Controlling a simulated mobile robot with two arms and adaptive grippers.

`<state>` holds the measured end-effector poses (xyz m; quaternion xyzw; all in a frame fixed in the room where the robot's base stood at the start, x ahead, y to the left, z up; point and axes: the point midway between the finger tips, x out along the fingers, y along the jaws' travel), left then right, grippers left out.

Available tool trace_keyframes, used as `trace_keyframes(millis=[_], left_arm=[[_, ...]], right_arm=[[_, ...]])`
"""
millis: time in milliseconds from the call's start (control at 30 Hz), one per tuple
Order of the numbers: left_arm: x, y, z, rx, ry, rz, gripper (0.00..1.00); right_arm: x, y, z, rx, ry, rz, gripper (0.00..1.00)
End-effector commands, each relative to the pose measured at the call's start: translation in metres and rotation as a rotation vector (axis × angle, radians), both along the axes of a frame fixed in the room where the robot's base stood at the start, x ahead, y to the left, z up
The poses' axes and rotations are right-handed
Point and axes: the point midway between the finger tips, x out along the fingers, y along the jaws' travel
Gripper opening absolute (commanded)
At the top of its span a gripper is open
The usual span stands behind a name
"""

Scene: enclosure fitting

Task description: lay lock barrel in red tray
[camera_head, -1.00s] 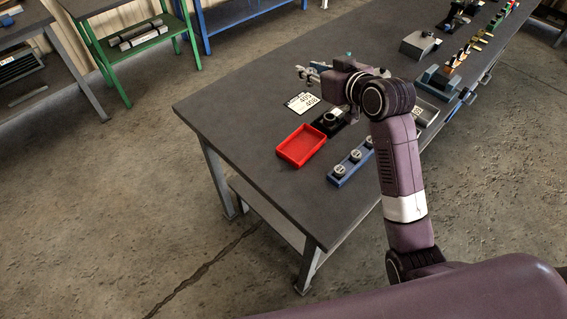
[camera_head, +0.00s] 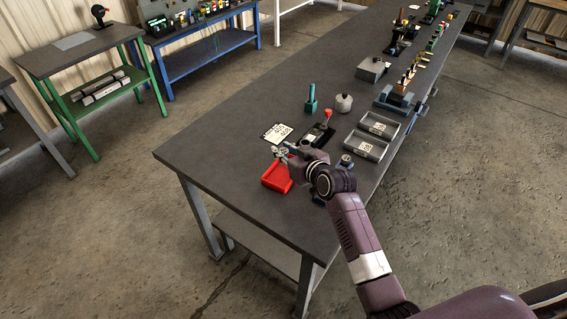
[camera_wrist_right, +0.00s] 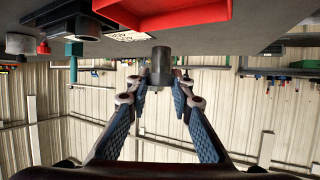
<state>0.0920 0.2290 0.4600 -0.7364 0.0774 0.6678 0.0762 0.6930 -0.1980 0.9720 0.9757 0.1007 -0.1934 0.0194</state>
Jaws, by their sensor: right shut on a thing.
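The red tray (camera_head: 271,180) lies on the bench near its left front part, partly covered by my right gripper. My right gripper (camera_head: 281,153) is above the tray's far edge. In the right wrist view my right gripper (camera_wrist_right: 161,84) is shut on the lock barrel (camera_wrist_right: 161,62), a dark grey cylinder between the fingertips. In that view the red tray (camera_wrist_right: 185,17) shows at the top, just beyond the barrel. The barrel is too small to make out clearly in the head view. My left gripper is not in view.
A white number card (camera_head: 276,134) lies behind the tray. A black holder with a red knob (camera_head: 328,113), a teal post (camera_head: 311,99) and a grey round-topped piece (camera_head: 344,103) stand beyond. Grey bins (camera_head: 365,144) are to the right. The bench left of the tray is clear.

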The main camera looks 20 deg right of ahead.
Motion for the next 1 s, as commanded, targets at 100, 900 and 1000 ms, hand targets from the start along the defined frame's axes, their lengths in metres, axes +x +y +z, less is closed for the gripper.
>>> trace_keyframes(millis=[100,900,1000], left_arm=[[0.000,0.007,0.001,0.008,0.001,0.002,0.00],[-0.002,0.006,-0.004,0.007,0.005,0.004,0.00],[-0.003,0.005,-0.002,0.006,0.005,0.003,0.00]], right_arm=[[0.000,0.000,-0.017,0.000,-0.001,0.000,0.00],[0.000,-0.001,-0.065,-0.002,-0.002,0.000,0.00],[0.000,0.000,-0.064,-0.001,-0.002,-0.001,0.28]])
